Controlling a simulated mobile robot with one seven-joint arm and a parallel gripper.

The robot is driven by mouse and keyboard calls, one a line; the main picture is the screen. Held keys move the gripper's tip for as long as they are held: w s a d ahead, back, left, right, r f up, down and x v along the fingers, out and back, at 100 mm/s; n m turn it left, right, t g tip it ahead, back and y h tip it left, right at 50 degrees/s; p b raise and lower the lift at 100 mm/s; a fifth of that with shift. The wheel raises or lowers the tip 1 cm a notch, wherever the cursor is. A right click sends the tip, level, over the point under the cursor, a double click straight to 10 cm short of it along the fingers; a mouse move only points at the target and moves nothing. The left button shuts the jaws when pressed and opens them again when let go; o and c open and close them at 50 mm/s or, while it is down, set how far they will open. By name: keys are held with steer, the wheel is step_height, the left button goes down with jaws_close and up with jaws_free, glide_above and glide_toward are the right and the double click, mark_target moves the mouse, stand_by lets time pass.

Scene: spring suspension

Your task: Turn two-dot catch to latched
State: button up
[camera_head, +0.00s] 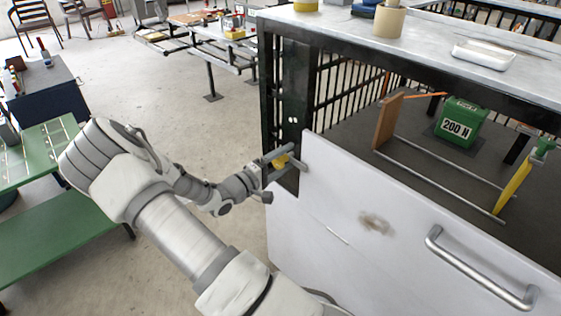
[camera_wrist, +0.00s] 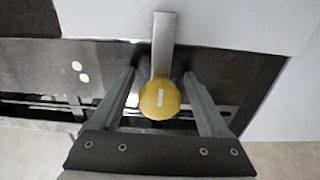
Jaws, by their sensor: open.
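The two-dot catch shows in the wrist view as a yellow round knob (camera_wrist: 160,99) with a short white mark and a flat grey bar (camera_wrist: 163,45). The bar runs from the knob up the picture and overlaps the white panel's edge. Two pale dots (camera_wrist: 80,72) are on the dark post left of it. In the head view the yellow knob (camera_head: 281,160) is partly hidden by my gripper. My gripper (camera_wrist: 163,82) is open, with one finger on each side of the knob and a visible gap on both sides. I cannot tell whether either finger touches it.
The white front panel (camera_head: 350,205) has a metal handle (camera_head: 482,270) at right. Behind it are a green 200 N block (camera_head: 460,122), metal rods and a wooden piece (camera_head: 387,121). A grey worktop (camera_head: 420,45) lies above.

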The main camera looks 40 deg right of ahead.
steer(key=s+a+p, duration=0.1)
steer(key=a+p, duration=0.1)
steer(key=a, duration=1.5)
steer(key=shift+s+a, duration=0.2)
steer(key=s+a+r+t+y, duration=0.2)
steer(key=s+a+r+y, duration=0.4)
steer(key=s+r+y, duration=0.4)
steer(key=s+a+r+t+y, duration=0.3)
steer(key=s+a+r+y, duration=0.4)
steer(key=r, duration=0.5)
step_height(320, 180, up, 15)
steer(key=s+d+y+p, duration=0.1)
steer(key=p, duration=1.4)
steer(key=shift+s+m+g, duration=0.2)
steer(key=shift+m+g, duration=0.1)
steer(key=shift+m, duration=0.1)
steer(key=shift+d+f, duration=0.1)
